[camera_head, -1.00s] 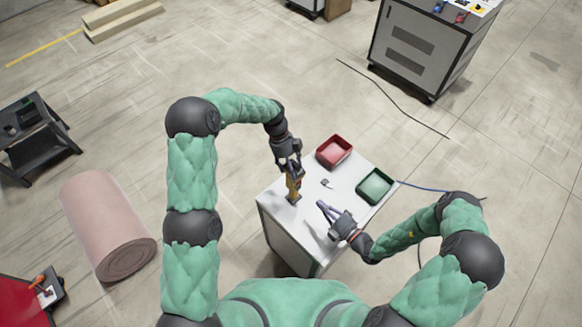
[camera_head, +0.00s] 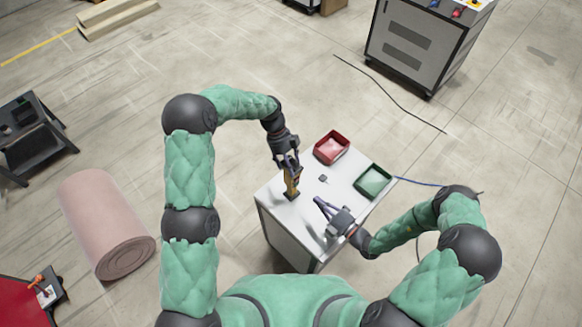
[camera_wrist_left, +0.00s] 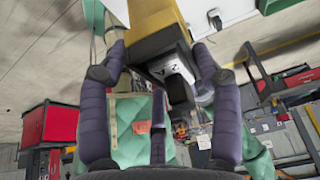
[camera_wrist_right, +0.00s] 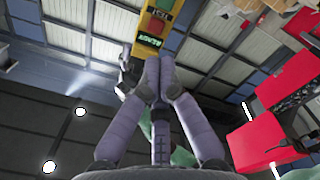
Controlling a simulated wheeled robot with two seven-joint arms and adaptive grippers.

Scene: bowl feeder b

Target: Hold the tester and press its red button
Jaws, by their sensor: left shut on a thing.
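The yellow and black tester (camera_head: 291,184) is upright in my left gripper (camera_head: 289,168), over the near left part of the white table top. In the left wrist view the fingers (camera_wrist_left: 158,62) close around the tester's dark end, with its yellow body (camera_wrist_left: 155,22) above. My right gripper (camera_head: 318,201) is to the right of the tester, fingertips towards it. In the right wrist view its fingertips (camera_wrist_right: 159,72) are together and empty, just below the tester's face (camera_wrist_right: 151,32). A red patch and a green patch show on that face; I cannot tell whether the fingertips touch it.
The white table (camera_head: 307,208) carries a red bin (camera_head: 331,148) and a green bin (camera_head: 373,181) at its far and right sides. A small dark object (camera_head: 323,178) lies between. A grey cabinet (camera_head: 415,42) is at the back.

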